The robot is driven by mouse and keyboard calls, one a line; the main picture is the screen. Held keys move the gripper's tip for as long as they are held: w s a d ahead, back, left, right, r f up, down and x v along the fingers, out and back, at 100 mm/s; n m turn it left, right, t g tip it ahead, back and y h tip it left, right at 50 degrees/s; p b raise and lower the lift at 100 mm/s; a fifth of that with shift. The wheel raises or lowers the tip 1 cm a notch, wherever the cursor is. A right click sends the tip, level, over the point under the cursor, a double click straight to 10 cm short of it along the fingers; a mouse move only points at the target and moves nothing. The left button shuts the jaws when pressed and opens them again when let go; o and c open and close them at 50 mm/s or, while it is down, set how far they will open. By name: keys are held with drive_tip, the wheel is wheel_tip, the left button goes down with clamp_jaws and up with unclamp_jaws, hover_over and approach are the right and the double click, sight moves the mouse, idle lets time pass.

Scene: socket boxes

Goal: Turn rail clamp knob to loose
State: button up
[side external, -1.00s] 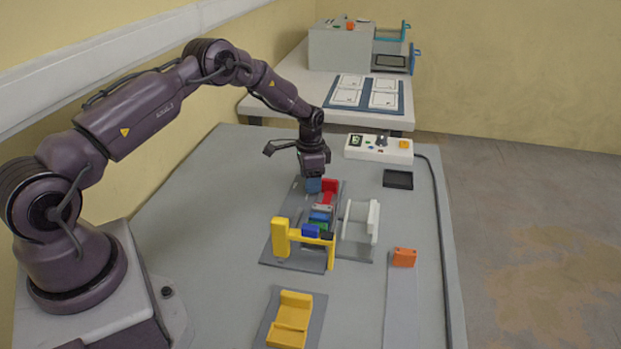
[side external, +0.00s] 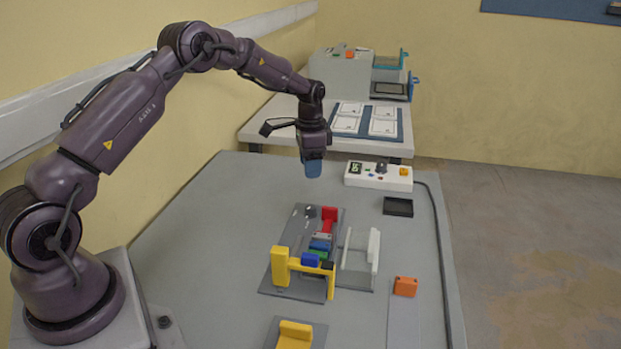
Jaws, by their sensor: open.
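The rail fixture is a dark grey base plate (side external: 288,255) on the table, carrying a row of coloured blocks. A small dark grey knob (side external: 310,211) shows at its far end, left of a red block (side external: 329,214). It looks like the rail clamp knob, but it is too small to tell how it is turned. My gripper (side external: 313,168), with blue fingertips, hangs above and beyond the knob, clear of the fixture. It is open and nothing shows between the fingers, though the gap is hard to see.
A yellow bracket (side external: 281,268) stands at the fixture's near end, and a white upright part (side external: 374,247) on its right. A white control box (side external: 378,176) and a black tray (side external: 398,207) lie at the back right. An orange block (side external: 405,286) is nearer. The table's left is clear.

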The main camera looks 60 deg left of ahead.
drive_tip(key=shift+r, duration=0.25)
